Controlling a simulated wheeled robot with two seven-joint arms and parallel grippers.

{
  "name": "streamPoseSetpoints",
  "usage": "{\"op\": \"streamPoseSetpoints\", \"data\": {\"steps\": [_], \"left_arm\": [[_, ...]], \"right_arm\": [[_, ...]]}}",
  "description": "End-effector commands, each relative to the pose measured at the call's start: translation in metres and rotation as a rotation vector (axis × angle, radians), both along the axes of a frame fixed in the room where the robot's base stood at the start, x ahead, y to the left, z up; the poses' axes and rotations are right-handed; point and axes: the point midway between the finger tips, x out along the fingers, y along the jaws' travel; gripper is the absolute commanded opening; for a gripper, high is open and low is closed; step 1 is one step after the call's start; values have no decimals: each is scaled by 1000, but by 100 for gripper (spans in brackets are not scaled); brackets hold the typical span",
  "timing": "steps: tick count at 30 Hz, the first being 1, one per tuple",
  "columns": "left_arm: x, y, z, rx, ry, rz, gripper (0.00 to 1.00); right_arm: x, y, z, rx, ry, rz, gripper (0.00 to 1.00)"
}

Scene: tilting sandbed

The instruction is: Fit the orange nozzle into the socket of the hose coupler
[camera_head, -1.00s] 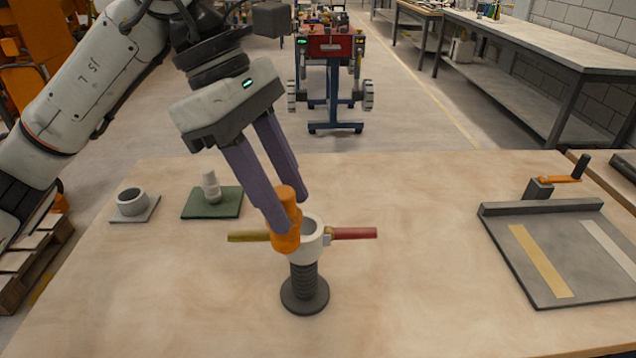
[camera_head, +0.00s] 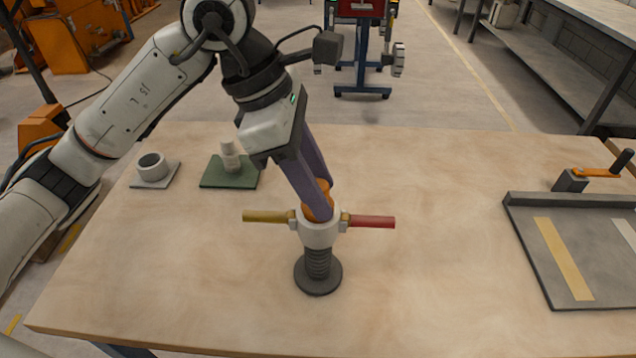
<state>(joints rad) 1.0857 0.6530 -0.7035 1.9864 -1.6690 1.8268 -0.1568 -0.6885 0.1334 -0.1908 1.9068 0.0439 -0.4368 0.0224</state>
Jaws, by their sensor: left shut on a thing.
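The hose coupler (camera_head: 320,236) stands upright on the table, with a white socket on a black ribbed neck and a round dark base. A yellow lever (camera_head: 266,216) sticks out to its left and a red lever (camera_head: 372,222) to its right. My left gripper (camera_head: 320,205) is shut on the orange nozzle (camera_head: 318,207), right at the top of the socket. The nozzle's lower end is hidden by the socket rim and a finger, so I cannot tell how deep it sits. My right gripper is not in view.
A grey ring on a plate (camera_head: 152,170) and a small white bottle-like piece (camera_head: 229,156) on a green mat (camera_head: 215,180) lie at the back left. A grey tray (camera_head: 520,240) with tape strips lies at the right. The table (camera_head: 440,250) between is clear.

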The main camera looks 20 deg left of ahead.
Motion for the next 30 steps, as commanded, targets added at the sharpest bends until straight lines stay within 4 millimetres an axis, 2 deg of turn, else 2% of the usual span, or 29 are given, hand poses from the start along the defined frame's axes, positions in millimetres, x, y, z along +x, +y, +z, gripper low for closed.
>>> {"op": "streamPoseSetpoints", "data": {"steps": [11,12,15,25,30], "left_arm": [[0,0,-6,-1,-2,-1,13],[0,0,-6,-1,-2,-1,38],[0,0,-5,-1,-2,-1,54],[0,0,-3,-1,-2,-1,55],[0,7,14,0,-6,2,55]], "right_arm": [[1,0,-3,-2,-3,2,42],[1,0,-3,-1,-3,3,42],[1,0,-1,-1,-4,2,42],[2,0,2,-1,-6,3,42],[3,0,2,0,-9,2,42]]}}
